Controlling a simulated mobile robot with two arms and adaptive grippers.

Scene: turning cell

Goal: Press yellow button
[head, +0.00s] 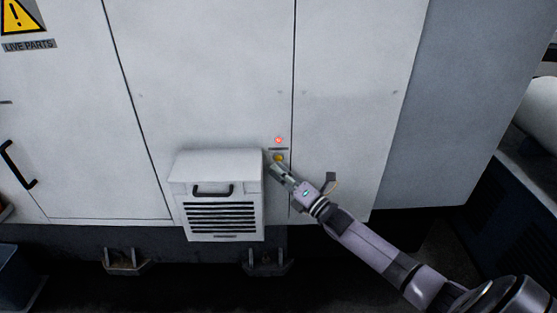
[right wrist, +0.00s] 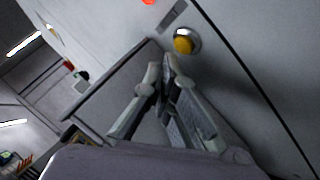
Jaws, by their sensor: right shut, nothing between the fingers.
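The yellow button (head: 279,157) is a small round knob on the white cabinet front, right of the vented box. In the right wrist view the yellow button (right wrist: 184,42) sits in a silver ring, beyond my fingertips. My right gripper (head: 272,162) is shut and empty, its tips just below and left of the button in the head view. In the right wrist view the tips of the right gripper (right wrist: 160,72) are together; a small gap to the button appears, though contact is hard to judge. My left gripper is not in view.
A red lamp (head: 278,140) glows above the button, with a narrow label plate (head: 278,149) between them. A white vented box (head: 222,165) with a black handle juts out of the cabinet (head: 210,80) close to the gripper's left. The cabinet front above is flat and clear.

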